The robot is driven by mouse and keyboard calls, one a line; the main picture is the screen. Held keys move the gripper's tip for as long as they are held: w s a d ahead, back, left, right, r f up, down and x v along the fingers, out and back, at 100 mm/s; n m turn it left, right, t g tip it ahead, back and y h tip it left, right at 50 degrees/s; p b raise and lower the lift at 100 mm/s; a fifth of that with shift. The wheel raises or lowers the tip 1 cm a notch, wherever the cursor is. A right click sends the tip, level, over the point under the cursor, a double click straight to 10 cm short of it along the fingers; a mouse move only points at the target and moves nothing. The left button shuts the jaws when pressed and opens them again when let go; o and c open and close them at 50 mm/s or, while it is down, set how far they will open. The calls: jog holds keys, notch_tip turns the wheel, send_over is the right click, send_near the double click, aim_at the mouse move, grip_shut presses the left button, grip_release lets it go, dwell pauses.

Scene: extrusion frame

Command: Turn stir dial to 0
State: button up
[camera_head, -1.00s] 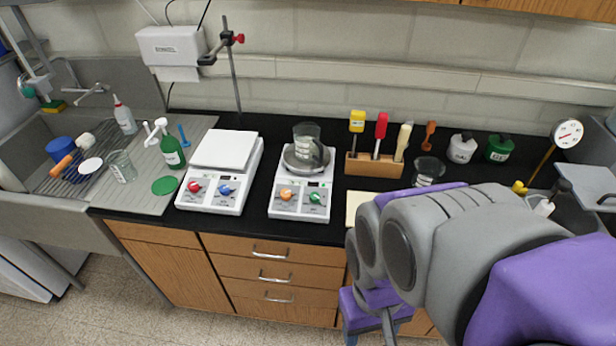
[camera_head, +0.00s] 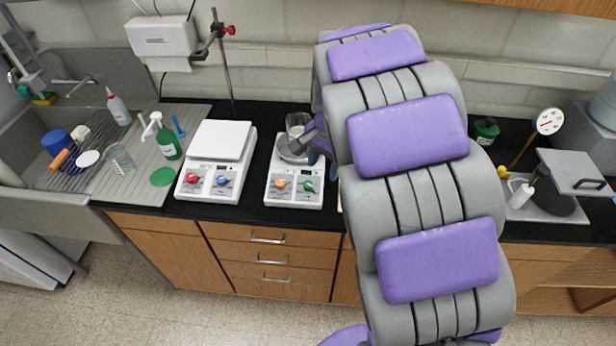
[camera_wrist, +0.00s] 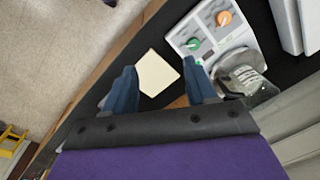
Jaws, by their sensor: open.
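The right-hand hotplate (camera_head: 295,202) has an orange dial (camera_head: 280,184) and a green dial (camera_head: 308,186) on its front panel. The dial labels are too small to read. In the wrist view, the green dial (camera_wrist: 192,44) and orange dial (camera_wrist: 224,18) lie beyond my fingertips. A glass beaker (camera_head: 297,125) stands on this hotplate. The left-hand hotplate (camera_head: 215,168) has a red dial (camera_head: 194,180) and a blue dial (camera_head: 222,181). My gripper (camera_wrist: 160,75) is open and empty, apart from the dials. In the head view it is mostly hidden behind my arm.
The beaker (camera_wrist: 245,80) is close beside my right finger in the wrist view. A pale pad (camera_wrist: 157,73) lies on the black counter between the fingers. A stand rod (camera_head: 225,75) rises behind the hotplates. My arm hides the counter's middle right.

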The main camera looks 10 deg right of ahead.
jog(key=m+p, duration=0.1)
jog(key=m, duration=0.1)
send_near(308, 183)
jog(key=shift+t, duration=0.3)
jog(key=f, duration=0.9)
jog(key=shift+w+a+f+b, duration=0.1)
jog(key=shift+w+f+b, duration=0.15)
jog(key=shift+f+b, duration=0.1)
jog(key=shift+c, duration=0.3)
grip_shut()
jog(key=shift+r, duration=0.1)
